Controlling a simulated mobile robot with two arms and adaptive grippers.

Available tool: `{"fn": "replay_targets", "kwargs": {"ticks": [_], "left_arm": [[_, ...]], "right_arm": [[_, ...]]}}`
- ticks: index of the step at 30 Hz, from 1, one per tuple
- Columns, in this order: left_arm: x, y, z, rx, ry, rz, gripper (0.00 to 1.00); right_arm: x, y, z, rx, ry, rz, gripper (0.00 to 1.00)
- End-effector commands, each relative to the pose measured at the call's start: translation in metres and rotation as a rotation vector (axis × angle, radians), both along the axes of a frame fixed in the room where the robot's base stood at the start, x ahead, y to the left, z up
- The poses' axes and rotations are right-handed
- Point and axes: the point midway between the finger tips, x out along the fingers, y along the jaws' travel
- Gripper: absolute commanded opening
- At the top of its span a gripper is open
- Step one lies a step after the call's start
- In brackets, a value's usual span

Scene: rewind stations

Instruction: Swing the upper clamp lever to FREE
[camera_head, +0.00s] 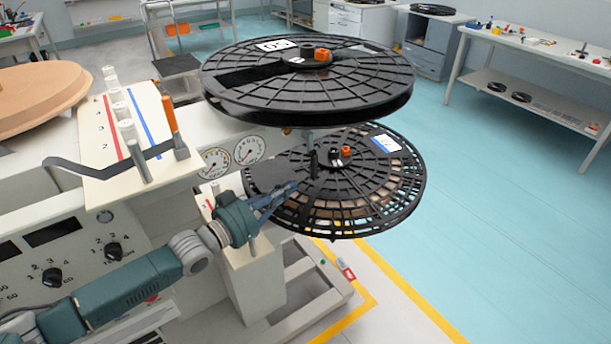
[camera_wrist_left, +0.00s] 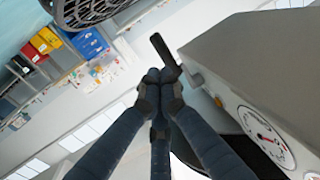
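A lever with a black grip (camera_head: 313,163) and a grey stem stands between the upper reel (camera_head: 370,75) and the lower reel (camera_head: 385,190); I take it for the upper clamp lever. In the left wrist view its black grip (camera_wrist_left: 163,50) slants on a grey crank. No FREE mark is readable. My left gripper (camera_head: 292,187) is just left of and below the grip in the head view. In the left wrist view the gripper (camera_wrist_left: 160,77) has its fingertips drawn together close to the grip's lower end; contact is unclear. My right gripper is out of view.
The pale machine (camera_head: 85,225) carries dials and knobs at left. The overhanging upper reel limits room above the lever. Blue floor (camera_head: 500,240) at right is open.

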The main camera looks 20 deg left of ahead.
Motion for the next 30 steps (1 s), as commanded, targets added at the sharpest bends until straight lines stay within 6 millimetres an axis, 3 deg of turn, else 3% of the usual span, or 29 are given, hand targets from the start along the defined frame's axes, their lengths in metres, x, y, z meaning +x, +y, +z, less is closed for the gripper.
{"fn": "replay_targets", "kwargs": {"ticks": [6, 12, 30], "left_arm": [[0.037, -0.019, 0.003, -0.001, -0.004, 0.0, 0.0], [0.055, -0.028, 0.001, 0.0, -0.001, 0.0, 0.0], [0.056, -0.035, -0.003, -0.012, -0.013, -0.001, 0.0]], "right_arm": [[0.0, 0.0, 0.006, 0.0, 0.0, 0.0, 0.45], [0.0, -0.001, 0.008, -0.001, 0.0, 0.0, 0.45], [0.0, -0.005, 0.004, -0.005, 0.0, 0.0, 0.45]]}}
